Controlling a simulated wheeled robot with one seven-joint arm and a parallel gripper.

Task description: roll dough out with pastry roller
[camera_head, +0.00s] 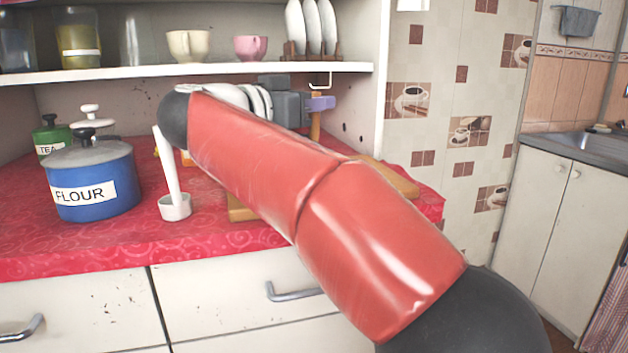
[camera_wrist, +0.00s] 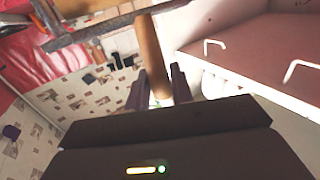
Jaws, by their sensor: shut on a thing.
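My gripper (camera_head: 318,104) is above the back right of the red counter, mostly behind my red arm in the head view. Its purple fingers also show in the wrist view (camera_wrist: 158,88). They are shut on a wooden, rod-shaped piece, the pastry roller (camera_wrist: 150,50), whose wood also shows below the fingers in the head view (camera_head: 315,127). A wooden board (camera_head: 393,178) lies on the counter, its middle hidden by my arm. I see no dough; that part of the board is hidden.
On the red counter (camera_head: 110,245), a blue flour pot (camera_head: 92,188), a green tea jar (camera_head: 50,137) and a white long-handled cup (camera_head: 175,207) stand at the left. A shelf (camera_head: 230,70) with cups and plates runs above. A sink (camera_head: 590,150) is at the right.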

